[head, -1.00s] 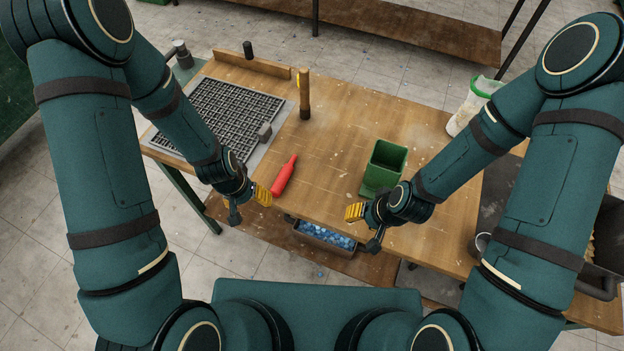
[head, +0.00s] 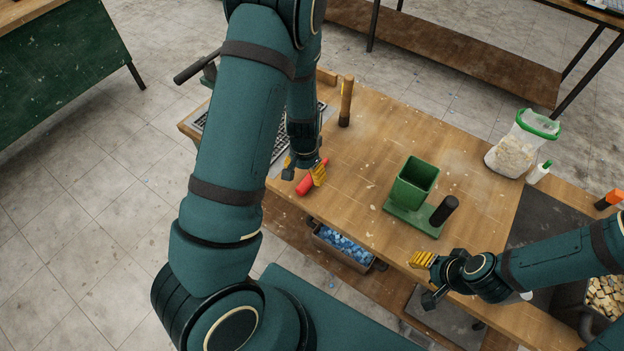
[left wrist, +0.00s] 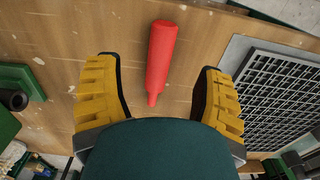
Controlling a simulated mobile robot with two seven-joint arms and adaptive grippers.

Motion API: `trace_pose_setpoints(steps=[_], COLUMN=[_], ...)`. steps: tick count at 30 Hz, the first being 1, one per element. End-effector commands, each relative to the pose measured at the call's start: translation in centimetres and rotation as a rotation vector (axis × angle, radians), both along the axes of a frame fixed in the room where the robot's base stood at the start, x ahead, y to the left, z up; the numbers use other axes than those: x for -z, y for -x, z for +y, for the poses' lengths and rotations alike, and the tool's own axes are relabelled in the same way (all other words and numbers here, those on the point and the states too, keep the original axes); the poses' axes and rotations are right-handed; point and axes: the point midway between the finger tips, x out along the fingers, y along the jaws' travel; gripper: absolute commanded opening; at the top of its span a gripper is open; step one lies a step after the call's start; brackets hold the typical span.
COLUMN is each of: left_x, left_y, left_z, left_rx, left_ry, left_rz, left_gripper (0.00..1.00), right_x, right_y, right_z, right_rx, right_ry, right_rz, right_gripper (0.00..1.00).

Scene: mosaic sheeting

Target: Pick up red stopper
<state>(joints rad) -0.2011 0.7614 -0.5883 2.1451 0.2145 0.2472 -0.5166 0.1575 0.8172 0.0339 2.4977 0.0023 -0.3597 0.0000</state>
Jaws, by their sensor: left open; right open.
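The red stopper (head: 311,180) lies on its side on the wooden table near its front edge. It is partly covered by my left gripper in the head view. In the left wrist view the red stopper (left wrist: 161,55) lies between and beyond the two yellow fingers, its narrow end toward me. My left gripper (head: 303,174) is open and empty above it; its fingers also show in the left wrist view (left wrist: 160,95), spread apart. My right gripper (head: 424,262) is by the table's front edge at the right, apart from the stopper; its finger gap is hard to see.
A black grid sheet (left wrist: 275,92) lies beside the stopper. A wooden-handled tool (head: 346,103) stands upright behind it. A green bin (head: 414,185) with a black cylinder (head: 444,210) stands to the right. A tray of blue pieces (head: 343,247) sits below the front edge. The table's middle is clear.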

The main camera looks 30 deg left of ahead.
Motion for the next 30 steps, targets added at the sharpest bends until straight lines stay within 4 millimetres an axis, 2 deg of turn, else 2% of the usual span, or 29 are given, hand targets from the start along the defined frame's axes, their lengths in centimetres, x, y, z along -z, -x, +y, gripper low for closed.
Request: trace_pose_setpoints(steps=[3, 8, 18, 27, 28, 30], left_x=[1.4, 2.2, 6.5, 7.0, 7.0, 7.0], left_y=[0.1, -0.1, -0.6, -0.6, -0.6, -0.6], left_z=[0.0, 0.0, 0.2, 0.2, 0.2, 0.2], left_rx=[-0.001, -0.001, -0.001, 0.0, 0.0, 0.0], left_ry=[0.001, 0.0, 0.001, 0.0, 0.0, 0.0], left_rz=[0.002, 0.001, 0.001, -0.001, -0.001, -0.001], left_gripper=[0.69, 0.69, 0.69, 0.69, 0.67, 0.42], right_x=[0.2, 0.2, 0.4, 0.4, 0.4, 0.4], right_y=[0.0, 0.0, 0.0, 0.0, 0.0, 0.0], right_z=[0.0, 0.0, 0.0, 0.0, 0.0, 0.0], right_rx=[0.001, 0.001, 0.001, 0.001, 0.001, 0.001], right_ry=[0.0, 0.001, 0.001, 0.001, 0.001, 0.001], right_rz=[0.0, 0.001, 0.0, 0.0, 0.0, 0.0], right_gripper=[0.47, 0.47, 0.47, 0.47, 0.47, 0.47])
